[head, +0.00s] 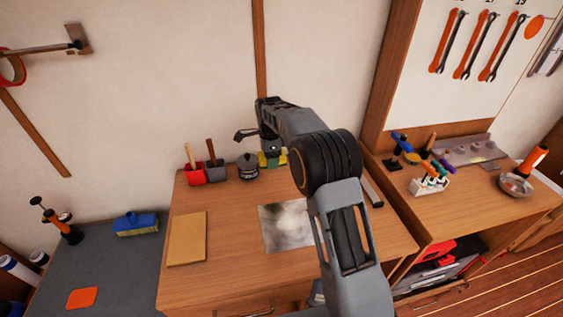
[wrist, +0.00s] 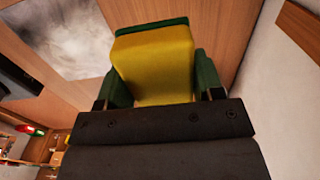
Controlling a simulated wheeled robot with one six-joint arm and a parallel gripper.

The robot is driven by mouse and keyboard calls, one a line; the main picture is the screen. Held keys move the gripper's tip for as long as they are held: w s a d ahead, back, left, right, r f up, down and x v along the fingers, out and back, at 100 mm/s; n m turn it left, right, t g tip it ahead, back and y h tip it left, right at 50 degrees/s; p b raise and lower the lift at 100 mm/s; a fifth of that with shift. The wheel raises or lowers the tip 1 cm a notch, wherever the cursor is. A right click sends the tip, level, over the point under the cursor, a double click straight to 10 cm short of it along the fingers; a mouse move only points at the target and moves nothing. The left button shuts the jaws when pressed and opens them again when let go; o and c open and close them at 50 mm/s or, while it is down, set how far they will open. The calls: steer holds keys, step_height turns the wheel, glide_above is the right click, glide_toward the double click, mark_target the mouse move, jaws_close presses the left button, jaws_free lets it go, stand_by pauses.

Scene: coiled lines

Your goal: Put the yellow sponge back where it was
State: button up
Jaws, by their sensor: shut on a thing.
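The yellow sponge (wrist: 155,62) with a green layer fills the middle of the wrist view. My gripper (wrist: 155,85) is shut on it, one finger on each side. In the head view the sponge (head: 281,158) shows as a small yellow and green patch at the back of the wooden desk (head: 225,250), near the wall. My gripper (head: 272,150) is there above it, partly hidden by my own arm. I cannot tell whether the sponge touches the desk.
A tan board (head: 187,239) and a grey blurred sheet (head: 286,228) lie on the desk.

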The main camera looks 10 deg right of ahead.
steer(key=w+d+f+p, duration=0.1)
steer(key=w+d+f, duration=0.1)
steer(key=w+d, duration=0.15)
steer(key=p, duration=0.1)
glide_above(282, 169)
steer(key=f, duration=0.4)
steer(key=shift+s+a+f, duration=0.2)
steer(key=shift+s+f, duration=0.1)
steer(key=shift+s, duration=0.1)
steer(key=shift+w+d+f, duration=0.3)
steer(key=shift+w+f, duration=0.05)
steer(key=shift+f, duration=0.3)
steer(key=shift+f+p, duration=0.8)
steer(key=shift+f, duration=0.65)
steer(key=shift+f, duration=0.15)
steer(key=o, duration=0.9)
